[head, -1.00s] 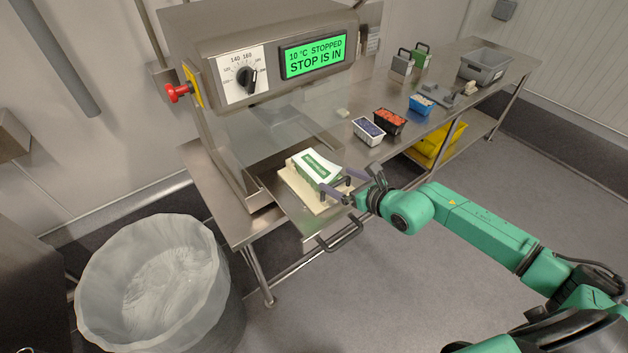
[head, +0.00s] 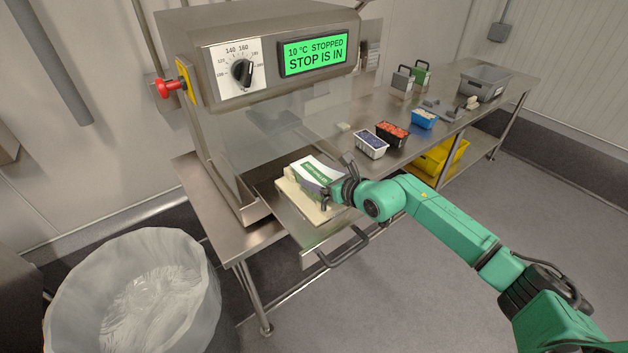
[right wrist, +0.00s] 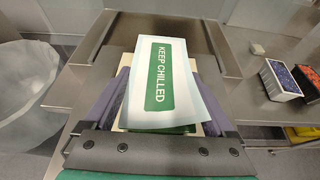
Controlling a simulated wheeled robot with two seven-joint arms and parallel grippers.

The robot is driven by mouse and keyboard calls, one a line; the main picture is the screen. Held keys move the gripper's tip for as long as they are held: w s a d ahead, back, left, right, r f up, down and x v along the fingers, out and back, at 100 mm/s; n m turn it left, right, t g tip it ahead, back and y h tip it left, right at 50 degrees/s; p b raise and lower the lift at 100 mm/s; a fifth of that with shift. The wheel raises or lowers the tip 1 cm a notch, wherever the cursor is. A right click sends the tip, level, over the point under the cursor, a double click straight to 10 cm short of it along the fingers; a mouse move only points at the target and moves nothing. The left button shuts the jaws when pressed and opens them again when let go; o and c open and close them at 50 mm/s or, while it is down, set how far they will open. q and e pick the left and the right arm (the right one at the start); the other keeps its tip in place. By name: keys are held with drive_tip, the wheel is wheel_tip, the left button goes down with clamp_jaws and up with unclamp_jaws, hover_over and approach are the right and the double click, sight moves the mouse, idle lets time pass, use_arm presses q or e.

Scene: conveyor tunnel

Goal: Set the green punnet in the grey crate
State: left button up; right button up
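The green punnet (head: 311,181), under a white film marked KEEP CHILLED, sits in a cream block on the pulled-out drawer of the sealing machine. It also shows in the right wrist view (right wrist: 160,126), its film overhanging the walls. My right gripper (head: 334,182) is at the punnet's near side. In the right wrist view its purple fingers (right wrist: 162,75) stand wide apart, one along each side of the punnet; firm contact does not show. The grey crate (head: 484,84) stands at the far right end of the steel table. My left gripper is out of view.
A clear-lined bin (head: 135,290) is at lower left. A yellow crate (head: 440,157) lies on the lower shelf. The drawer handle (head: 343,248) juts forward.

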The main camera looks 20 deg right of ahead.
sight(321, 178)
drive_tip(key=c, duration=0.5)
drive_tip(key=o, duration=1.1)
clamp_jaws()
drive_tip(key=shift+r+p, duration=1.2)
drive_tip(key=shift+r, duration=0.3)
drive_tip(key=shift+r, duration=0.1)
drive_tip(key=shift+r+p, duration=1.1)
drive_tip(key=shift+r, duration=0.35)
